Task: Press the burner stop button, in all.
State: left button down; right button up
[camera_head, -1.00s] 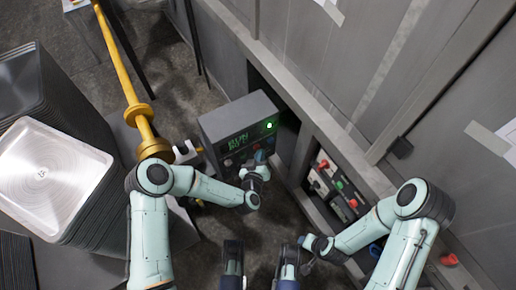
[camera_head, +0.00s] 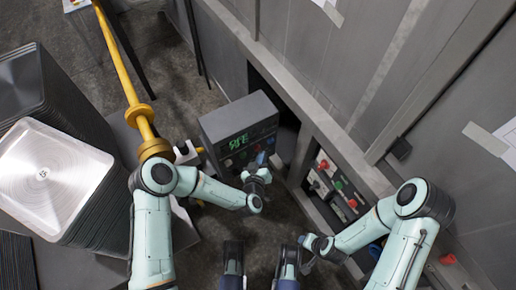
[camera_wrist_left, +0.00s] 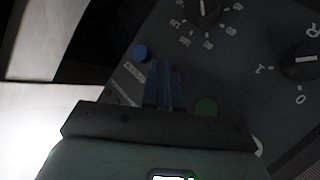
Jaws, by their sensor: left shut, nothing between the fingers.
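The dark grey burner control box (camera_head: 222,118) stands in the middle of the head view, with a short green display text (camera_head: 238,140) too small to read surely. Its lamp is dark. My left gripper (camera_head: 262,158) is at the box's front panel. In the left wrist view its blue fingers (camera_wrist_left: 163,85) are shut and empty, close to the panel between a blue button (camera_wrist_left: 140,52) and a green button (camera_wrist_left: 205,107). I cannot tell whether the tips touch the panel. A stop button is not clearly identifiable; the fingers cover part of the panel. My right gripper (camera_head: 305,243) is small and low in the view.
Dial knobs (camera_wrist_left: 205,10) sit on the panel beside the fingers. A second panel (camera_head: 333,186) with red and green buttons is to the right. Stacked metal trays (camera_head: 50,175) stand at left, beside a yellow post (camera_head: 140,115). Grey cabinets line the right.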

pick_arm(q)
jog(key=shift+s+d, duration=0.1)
jog(key=shift+s, duration=0.05)
jog(key=s+d, duration=0.1)
jog(key=s, duration=0.1)
jog(key=s+d+p, duration=0.1)
jog(key=s+d, duration=0.1)
dwell(0.5)
dwell(0.9)
